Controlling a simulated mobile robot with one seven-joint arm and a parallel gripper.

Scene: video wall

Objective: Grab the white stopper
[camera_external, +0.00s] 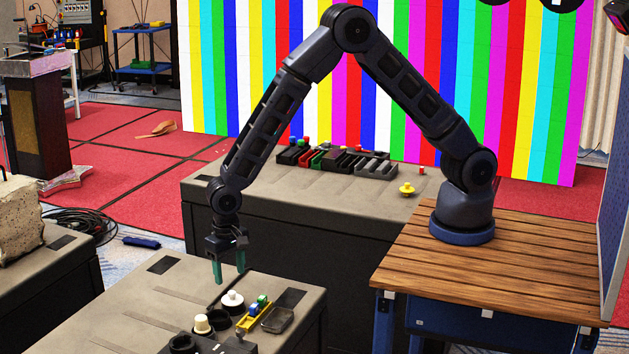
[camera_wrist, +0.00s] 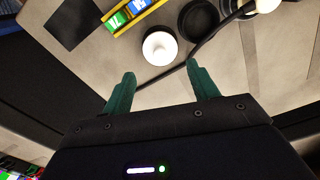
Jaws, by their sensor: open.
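My gripper (camera_external: 229,277) hangs pointing down above the case, close over the stopper.
A yellow tray (camera_external: 243,325) with blue and green blocks lies right of the stopper. A grey dish (camera_external: 278,320) is beside it. Black round holders (camera_external: 182,343) stand at the front. The near case top (camera_external: 150,300) is clear on the left.

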